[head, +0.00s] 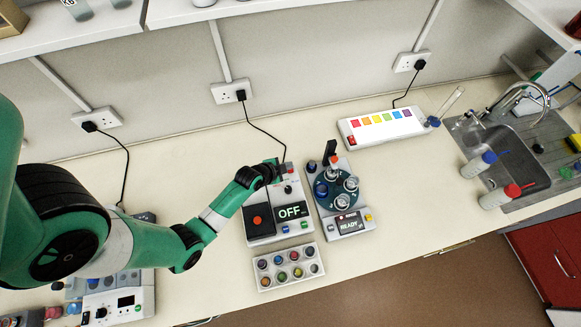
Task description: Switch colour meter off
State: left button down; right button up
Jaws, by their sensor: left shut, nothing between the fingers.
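A white bench instrument, which I take to be the colour meter (262,238), stands mid-bench. Its dark display (290,211) reads "OFF". A black square with a red-orange round spot (257,217) is on its left, and small blue and green buttons sit below the display. My left gripper (281,171) is over the back edge of this instrument, shut and empty. It hides part of that back edge, beside a small red part (290,165). I cannot tell whether the fingertips touch anything. My right gripper is not in view.
Right of it stands a device with a round blue carousel (323,203), its screen reading "READY". A tray of coloured vials (267,284) lies in front. A white panel with rainbow squares (358,135) and a sink (512,150) are further right. A cable hangs behind the gripper.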

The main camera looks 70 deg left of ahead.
pick_arm(q)
jog(key=shift+r, duration=0.2)
notch_tip(320, 180, up, 6)
jog(key=p, duration=0.5)
jog(key=shift+p, duration=0.35)
